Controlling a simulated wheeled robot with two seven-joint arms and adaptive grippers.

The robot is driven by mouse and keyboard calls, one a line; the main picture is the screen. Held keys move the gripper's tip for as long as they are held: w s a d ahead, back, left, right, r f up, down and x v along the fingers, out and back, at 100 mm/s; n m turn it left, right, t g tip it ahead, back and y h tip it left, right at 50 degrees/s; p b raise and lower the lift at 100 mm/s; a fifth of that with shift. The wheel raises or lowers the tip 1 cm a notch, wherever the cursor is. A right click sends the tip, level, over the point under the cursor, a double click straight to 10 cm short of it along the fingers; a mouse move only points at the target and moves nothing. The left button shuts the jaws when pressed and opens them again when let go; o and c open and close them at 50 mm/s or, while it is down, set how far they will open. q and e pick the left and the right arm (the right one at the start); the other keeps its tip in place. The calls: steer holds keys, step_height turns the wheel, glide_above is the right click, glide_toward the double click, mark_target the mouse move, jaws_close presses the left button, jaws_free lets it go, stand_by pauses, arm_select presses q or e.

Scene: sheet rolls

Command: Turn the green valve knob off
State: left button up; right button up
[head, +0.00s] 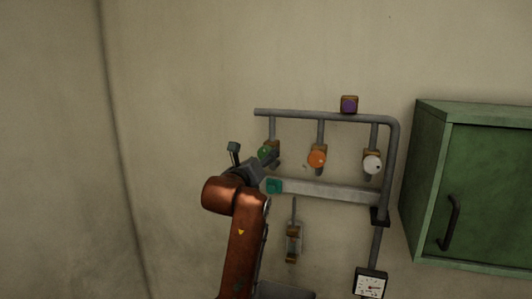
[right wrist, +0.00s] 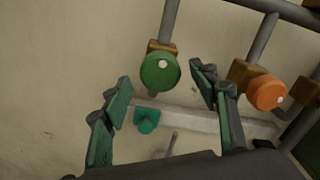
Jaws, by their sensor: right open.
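The green valve knob (right wrist: 160,71) is a round disc with a white dot near its upper edge, mounted on a brass body under a grey pipe. In the head view it is the left one of three knobs (head: 265,153), partly hidden by my right gripper. My right gripper (right wrist: 162,82) is open, its two green-padded fingers apart on either side of the knob in the right wrist view. Nothing is between the pads that I can see being gripped; I cannot tell whether the fingertips reach the knob's depth. My left gripper is not in view.
An orange knob (head: 317,158) and a white knob (head: 372,164) hang to the right on the same pipe frame. A grey rail with a teal piece (right wrist: 147,121) runs below. A green cabinet (head: 476,190), a gauge (head: 370,285) and a purple-faced block (head: 349,104) are on the right.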

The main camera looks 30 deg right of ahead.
steer(key=shift+p+x, duration=0.4)
steer(key=shift+x, duration=1.1)
steer(key=shift+c, duration=0.3)
steer(key=c, duration=1.1)
